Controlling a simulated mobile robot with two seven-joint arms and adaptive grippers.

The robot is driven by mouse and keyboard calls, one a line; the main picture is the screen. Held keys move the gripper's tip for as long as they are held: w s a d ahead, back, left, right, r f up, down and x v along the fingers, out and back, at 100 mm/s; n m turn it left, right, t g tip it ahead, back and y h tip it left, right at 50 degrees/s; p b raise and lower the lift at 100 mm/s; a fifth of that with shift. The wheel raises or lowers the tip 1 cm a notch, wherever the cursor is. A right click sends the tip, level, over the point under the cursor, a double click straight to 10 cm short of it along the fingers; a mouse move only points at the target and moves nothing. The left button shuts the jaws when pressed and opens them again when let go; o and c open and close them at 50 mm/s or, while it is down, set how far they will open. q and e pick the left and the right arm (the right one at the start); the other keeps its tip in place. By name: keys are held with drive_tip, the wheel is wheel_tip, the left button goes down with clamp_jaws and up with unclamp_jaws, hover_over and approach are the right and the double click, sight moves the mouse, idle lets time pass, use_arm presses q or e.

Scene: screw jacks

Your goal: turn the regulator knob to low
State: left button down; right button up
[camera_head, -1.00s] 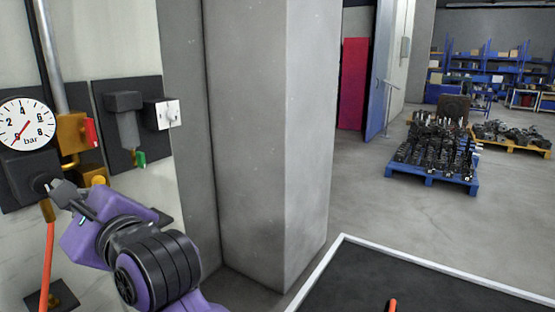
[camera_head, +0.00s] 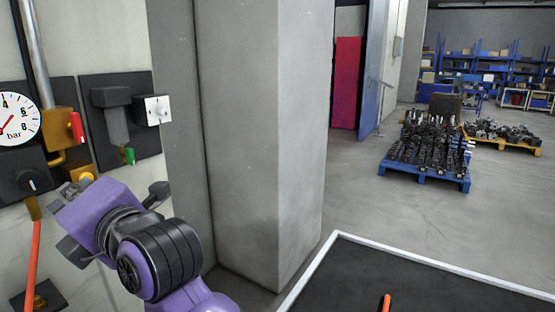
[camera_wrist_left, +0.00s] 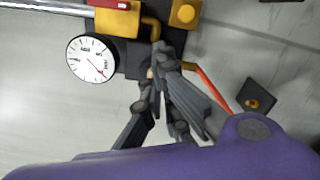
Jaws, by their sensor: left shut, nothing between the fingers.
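The regulator (camera_head: 22,165) is a dark block on the wall at the left edge of the head view. Its black round knob (camera_head: 32,184) faces out and bears a short white mark; I cannot read any low label. The white pressure gauge (camera_head: 18,112) above it is partly cut off, its red needle pointing down-left. The gauge shows whole in the left wrist view (camera_wrist_left: 92,59). My left gripper (camera_head: 72,187), purple and black, is shut and empty just right of the knob, seemingly apart from it. In the wrist view its dark fingers (camera_wrist_left: 158,72) hide the knob.
A yellow valve (camera_head: 62,122) with a red part and a dark filter (camera_head: 116,115) with a green tip are beside the regulator. A white switch (camera_head: 158,110) is near the grey pillar (camera_head: 235,130). An orange hose (camera_head: 33,265) hangs below. A black tabletop with white rim (camera_head: 400,260) is lower right.

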sight(28, 179)
use_arm(q)
drive_tip(key=w+a+m, duration=0.1)
drive_tip(key=a+m, duration=0.1)
drive_tip(key=m, duration=0.1)
drive_tip(key=w+a+m+p, duration=0.1)
drive_tip(key=a+m, duration=0.1)
drive_tip(key=m, duration=0.1)
drive_tip(key=w+a+m, duration=0.1)
drive_tip(key=a+m, duration=0.1)
drive_tip(key=m, duration=0.2)
drive_tip(key=shift+r, duration=0.1)
drive_tip(key=shift+d+p, duration=0.1)
drive_tip(key=shift+p, duration=0.2)
drive_tip(key=shift+s+r, duration=0.15)
use_arm(e)
drive_tip(key=shift+w+d+r, duration=0.1)
drive_tip(key=shift+w+r, duration=0.35)
drive_tip(key=shift+r, duration=0.3)
drive_tip(key=shift+w+d+r, duration=0.1)
drive_tip(key=shift+w+r, duration=0.3)
drive_tip(key=shift+r, duration=0.3)
drive_tip(key=shift+t, duration=0.3)
